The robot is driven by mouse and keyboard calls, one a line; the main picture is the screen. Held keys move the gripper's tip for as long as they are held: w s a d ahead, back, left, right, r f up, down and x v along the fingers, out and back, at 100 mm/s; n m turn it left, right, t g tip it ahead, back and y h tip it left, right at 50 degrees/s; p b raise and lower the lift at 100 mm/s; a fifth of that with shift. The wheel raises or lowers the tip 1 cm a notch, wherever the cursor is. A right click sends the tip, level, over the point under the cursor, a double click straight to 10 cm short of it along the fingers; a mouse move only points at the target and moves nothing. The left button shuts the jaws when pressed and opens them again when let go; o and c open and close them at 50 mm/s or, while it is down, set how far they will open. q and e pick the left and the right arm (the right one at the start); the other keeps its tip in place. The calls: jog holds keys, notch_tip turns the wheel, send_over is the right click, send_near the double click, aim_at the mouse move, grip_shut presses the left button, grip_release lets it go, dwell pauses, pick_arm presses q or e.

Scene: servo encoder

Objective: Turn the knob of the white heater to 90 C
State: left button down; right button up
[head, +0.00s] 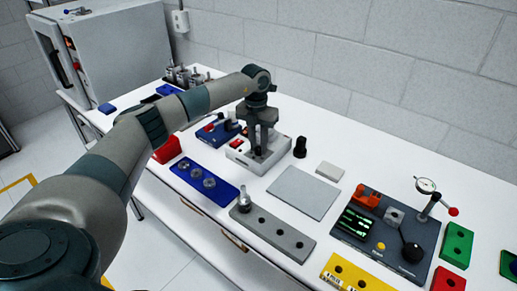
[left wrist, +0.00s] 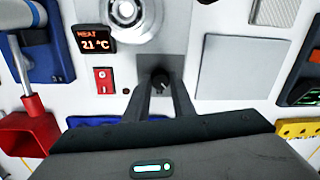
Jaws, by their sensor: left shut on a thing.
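The white heater (head: 240,157) stands near the middle of the table in the head view, with a grey post-like part on top partly hidden by my arm. In the left wrist view its display (left wrist: 96,39) reads HEAT 21 °C in orange. A red switch (left wrist: 103,80) sits below the display. The dark round knob (left wrist: 160,77) is on a grey patch to the right of the switch. My left gripper (left wrist: 160,90) points down at the heater and its two fingers are shut on the knob, one on each side. My right gripper is not in view.
A blue plate with metal discs (head: 203,180) and a grey plate with holes (head: 277,236) lie in front of the heater. A flat grey pad (head: 303,192) and a black cylinder (head: 299,147) are to its right. A dark instrument panel (head: 385,235) is farther right.

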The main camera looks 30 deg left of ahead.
pick_arm(q)
jog(key=m+b, duration=0.3)
jog(key=shift+f+m, duration=0.15)
jog(key=shift+m, duration=0.25)
jog(key=m+b, duration=0.1)
jog(key=m, duration=0.1)
jog(key=shift+m, duration=0.3)
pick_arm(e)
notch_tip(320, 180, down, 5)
pick_arm(q)
jog(key=shift+r+m+b, duration=0.25)
jog(key=shift+m+b, duration=0.6)
jog(key=shift+m, duration=0.35)
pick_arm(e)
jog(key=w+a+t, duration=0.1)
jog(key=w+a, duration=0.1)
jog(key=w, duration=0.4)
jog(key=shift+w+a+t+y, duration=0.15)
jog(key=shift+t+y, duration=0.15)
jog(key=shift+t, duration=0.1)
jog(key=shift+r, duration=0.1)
pick_arm(q)
jog(key=c, duration=1.5)
grip_release()
